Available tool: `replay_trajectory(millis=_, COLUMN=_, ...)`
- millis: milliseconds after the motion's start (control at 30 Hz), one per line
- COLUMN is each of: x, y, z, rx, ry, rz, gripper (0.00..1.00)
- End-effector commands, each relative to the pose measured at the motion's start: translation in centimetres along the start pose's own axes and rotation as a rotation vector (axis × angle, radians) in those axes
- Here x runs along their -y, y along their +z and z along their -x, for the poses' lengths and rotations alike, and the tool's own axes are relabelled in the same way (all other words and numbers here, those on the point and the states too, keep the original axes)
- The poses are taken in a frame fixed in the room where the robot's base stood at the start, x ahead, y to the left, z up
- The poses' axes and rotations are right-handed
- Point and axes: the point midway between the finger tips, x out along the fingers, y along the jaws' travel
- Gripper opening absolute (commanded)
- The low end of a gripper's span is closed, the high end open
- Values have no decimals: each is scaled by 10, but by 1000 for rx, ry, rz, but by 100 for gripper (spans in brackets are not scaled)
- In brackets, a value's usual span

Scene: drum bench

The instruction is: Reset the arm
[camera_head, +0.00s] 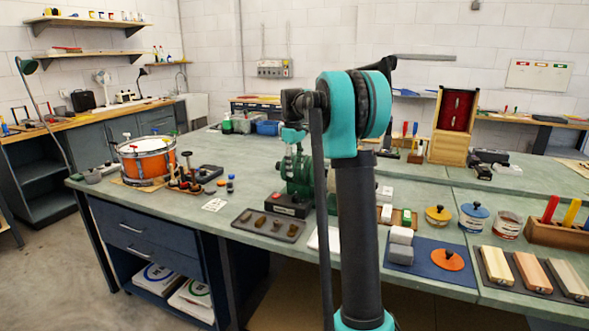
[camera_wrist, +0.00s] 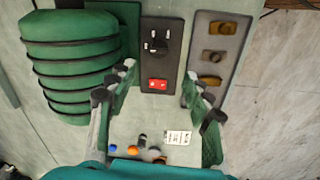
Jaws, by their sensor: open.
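My arm (camera_head: 358,200) stands upright in the middle of the head view, bent at a teal joint near the top. My gripper (camera_wrist: 158,88) shows in the wrist view with its two fingers spread apart and nothing between them. It is over the bench, above a green ribbed machine (camera_wrist: 70,60) and its black switch box with a red switch (camera_wrist: 158,84). In the head view my arm partly hides the green machine (camera_head: 298,172), and the gripper is hard to make out there.
An orange drum (camera_head: 147,160) stands at the bench's left. A dark tray of small parts (camera_head: 268,225) lies near the front edge. Right of my arm are a blue mat (camera_head: 425,268), tins, wooden blocks and a wooden cabinet (camera_head: 452,125).

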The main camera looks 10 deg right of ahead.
Motion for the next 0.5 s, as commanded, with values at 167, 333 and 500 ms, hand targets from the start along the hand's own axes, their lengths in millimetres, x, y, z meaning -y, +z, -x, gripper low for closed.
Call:
replay_trajectory(millis=167, x=9, y=7, z=-4, rx=-8, ry=6, rz=-27, gripper=51)
replay_trajectory(millis=333, x=45, y=38, z=-23, rx=-46, ry=34, rz=-141, gripper=51)
replay_trajectory(millis=500, x=99, y=82, z=-55, rx=-103, ry=64, rz=-299, gripper=51)
